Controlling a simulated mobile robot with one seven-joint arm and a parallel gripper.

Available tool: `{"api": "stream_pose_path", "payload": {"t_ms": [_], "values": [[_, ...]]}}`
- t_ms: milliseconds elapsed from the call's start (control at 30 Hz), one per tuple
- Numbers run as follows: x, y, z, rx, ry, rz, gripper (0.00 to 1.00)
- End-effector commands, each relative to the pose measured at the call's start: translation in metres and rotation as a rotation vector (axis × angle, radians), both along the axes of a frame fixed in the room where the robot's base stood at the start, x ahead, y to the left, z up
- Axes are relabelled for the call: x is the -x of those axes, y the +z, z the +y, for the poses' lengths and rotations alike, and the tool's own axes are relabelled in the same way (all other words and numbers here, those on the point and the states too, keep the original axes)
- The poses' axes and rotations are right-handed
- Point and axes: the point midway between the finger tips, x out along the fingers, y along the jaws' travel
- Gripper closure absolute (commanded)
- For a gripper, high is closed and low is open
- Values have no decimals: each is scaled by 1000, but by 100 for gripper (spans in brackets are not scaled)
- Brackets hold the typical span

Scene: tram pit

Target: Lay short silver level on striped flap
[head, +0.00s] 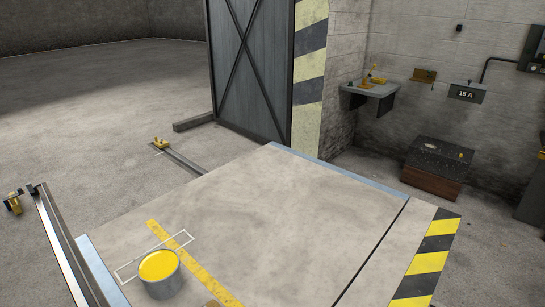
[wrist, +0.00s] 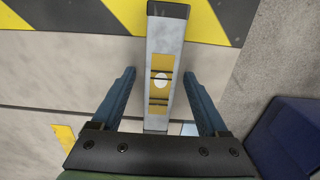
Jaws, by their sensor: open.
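In the wrist view, a silver level (wrist: 157,120) with a yellow-brown middle and a pale round vial lies lengthwise between the fingers of my gripper (wrist: 159,74). The gripper is open, with a gap on each side of the level. The level's far end overlaps the black and yellow striped flap (wrist: 205,27); its near end is over the pale surface. I cannot tell exactly how it rests. In the head view, the striped flap (head: 427,262) is at the lower right; neither my gripper nor this level shows there.
In the head view, a can of yellow paint (head: 160,285) stands on the pale platform (head: 270,215), beside a yellow strip (head: 190,265) and a white outline. A dark-topped box (head: 440,160) stands beyond. In the wrist view, a dark blue object (wrist: 288,138) is at right.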

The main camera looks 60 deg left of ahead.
Motion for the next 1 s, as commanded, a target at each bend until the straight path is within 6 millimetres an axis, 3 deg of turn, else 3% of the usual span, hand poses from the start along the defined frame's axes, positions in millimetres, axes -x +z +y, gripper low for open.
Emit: {"api": "stream_pose_path", "payload": {"t_ms": [267,700,1000], "values": [[0,10,0,0,0,-1,23],[-1,98,3,-3,-1,-3,23],[0,128,3,0,-1,-1,23]]}}
